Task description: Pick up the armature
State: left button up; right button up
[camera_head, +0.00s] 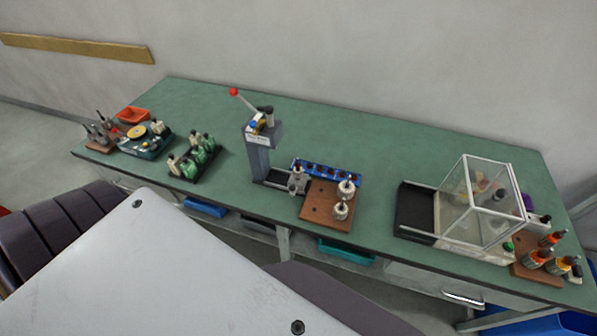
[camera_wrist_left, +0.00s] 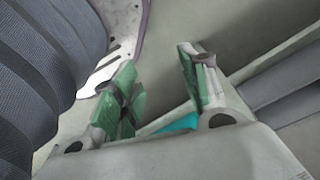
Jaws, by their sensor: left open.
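Several pieces that look like armatures stand on the green workbench in the head view, too small to tell apart surely. Green-and-white ones (camera_head: 199,150) stand in a dark tray left of centre. Orange-topped ones (camera_head: 549,257) stand on a brown block at the far right. Greyish ones (camera_head: 98,131) stand at the far left. My left gripper (camera_wrist_left: 158,92) is open and empty in the left wrist view, its green-padded fingers apart. Neither gripper shows in the head view.
The workbench (camera_head: 380,143) has clear surface along its back. A lever press (camera_head: 259,150) with a red knob stands mid-bench beside a blue rack (camera_head: 326,169). A clear-walled box (camera_head: 482,205) stands at right. An orange bin (camera_head: 133,114) sits at left. My own body covers the lower left.

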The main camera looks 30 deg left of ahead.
pick_arm(q)
jog(key=w+d+r+t, duration=0.1)
jog(key=w+r, duration=0.4)
jog(key=r, duration=0.9)
jog(key=w+d+r, duration=0.1)
jog(key=w+r, duration=0.4)
jog(key=r, duration=0.8)
jog(key=w+d+r+t, duration=0.1)
jog(key=w+r, duration=0.4)
jog(key=r, duration=0.9)
jog(key=w+d+r+m+g+h+p, duration=0.1)
jog(key=w+d+r+m+h, duration=0.1)
jog(key=w+d+r+m, duration=0.65)
jog(key=w+a+r+m+g+y, duration=0.1)
jog(key=w+a+r+m, duration=0.5)
jog(key=a+m, duration=0.2)
jog(key=w+a+r+m+g+y, duration=0.1)
jog(key=w+a+r+m, duration=0.4)
jog(key=a, duration=0.8)
jog(key=r+m, duration=0.2)
jog(key=m, duration=0.1)
jog(key=shift+w+m+g, duration=0.3)
jog(key=shift+w+m, duration=0.05)
jog(key=shift+f, duration=0.2)
